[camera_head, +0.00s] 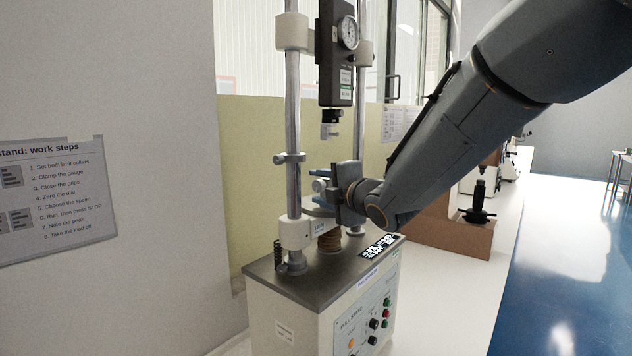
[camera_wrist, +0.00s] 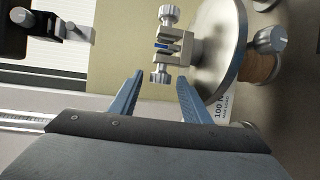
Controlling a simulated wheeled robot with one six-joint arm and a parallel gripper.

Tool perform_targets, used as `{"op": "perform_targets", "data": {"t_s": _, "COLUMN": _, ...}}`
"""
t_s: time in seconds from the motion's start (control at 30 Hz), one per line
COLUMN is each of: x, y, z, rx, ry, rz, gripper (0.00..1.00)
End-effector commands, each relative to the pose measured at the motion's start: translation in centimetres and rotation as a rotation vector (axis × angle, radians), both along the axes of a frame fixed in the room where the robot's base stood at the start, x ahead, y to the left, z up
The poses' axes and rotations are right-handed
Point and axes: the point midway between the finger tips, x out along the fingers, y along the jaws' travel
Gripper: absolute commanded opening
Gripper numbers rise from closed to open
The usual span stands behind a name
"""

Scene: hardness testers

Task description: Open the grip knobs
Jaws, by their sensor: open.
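In the wrist view, a light metal grip (camera_wrist: 174,46) has two ribbed grip knobs, the upper knob (camera_wrist: 169,14) and the lower knob (camera_wrist: 160,77). A small blue strip sits between its jaws. My gripper (camera_wrist: 160,74) is open, its two blue fingers on either side of the lower knob, with visible gaps to it. In the head view my gripper is at the test stand, and a knob (camera_head: 319,186) shows beside its fingers; the rest of that grip is mostly hidden. An upper grip (camera_head: 330,122) hangs below the gauge (camera_head: 346,34).
The stand has two upright metal columns (camera_head: 293,105) close to my gripper. A round metal disc (camera_wrist: 224,40) and a side knob (camera_wrist: 270,40) are right of the grip in the wrist view. The base's control panel (camera_head: 372,318) faces front. A blue floor (camera_head: 560,260) lies right.

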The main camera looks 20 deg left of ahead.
Motion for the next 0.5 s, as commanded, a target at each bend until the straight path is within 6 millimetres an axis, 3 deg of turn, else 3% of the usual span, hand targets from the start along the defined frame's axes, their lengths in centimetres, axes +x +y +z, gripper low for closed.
{"op": "perform_targets", "data": {"t_s": 0.2, "x": 0.88, "y": 1.13, "z": -0.15, "rx": 0.0, "ry": 0.0, "rz": 0.0, "gripper": 0.43}}
{"op": "perform_targets", "data": {"t_s": 0.5, "x": 1.01, "y": 1.29, "z": -0.2, "rx": 0.001, "ry": -0.001, "rz": 0.0, "gripper": 0.43}}
